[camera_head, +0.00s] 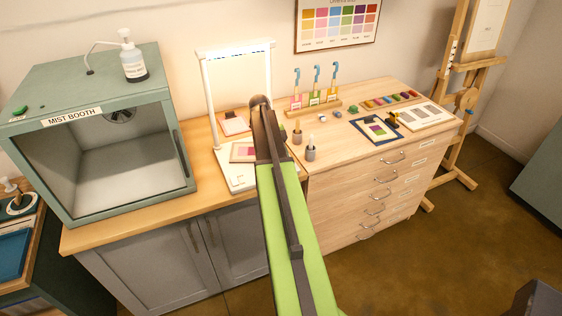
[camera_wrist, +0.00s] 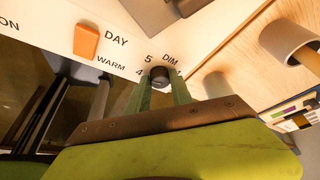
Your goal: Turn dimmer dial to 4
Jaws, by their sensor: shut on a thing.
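The dimmer dial (camera_wrist: 159,73) is a small dark round knob on the white lamp base (camera_wrist: 50,18) in the wrist view, under the print DIM. The numbers 5 and 4 show to its left; part of the scale to its right is covered or too small to read. My gripper (camera_wrist: 160,84) is shut on the dial, one green finger on each side of it. I cannot tell which number the dial points to. In the head view the white lamp (camera_head: 236,178) stands on the wooden worktop, and my arm hides the dial and the gripper's tips.
An orange switch (camera_wrist: 87,41) sits left of the dial, between the prints DAY and WARM. A grey cup (camera_wrist: 290,42) stands close on the right. The mist booth (camera_head: 70,125) is left of the lamp; grey pots (camera_head: 310,153) and a colour card (camera_head: 376,130) lie to the right.

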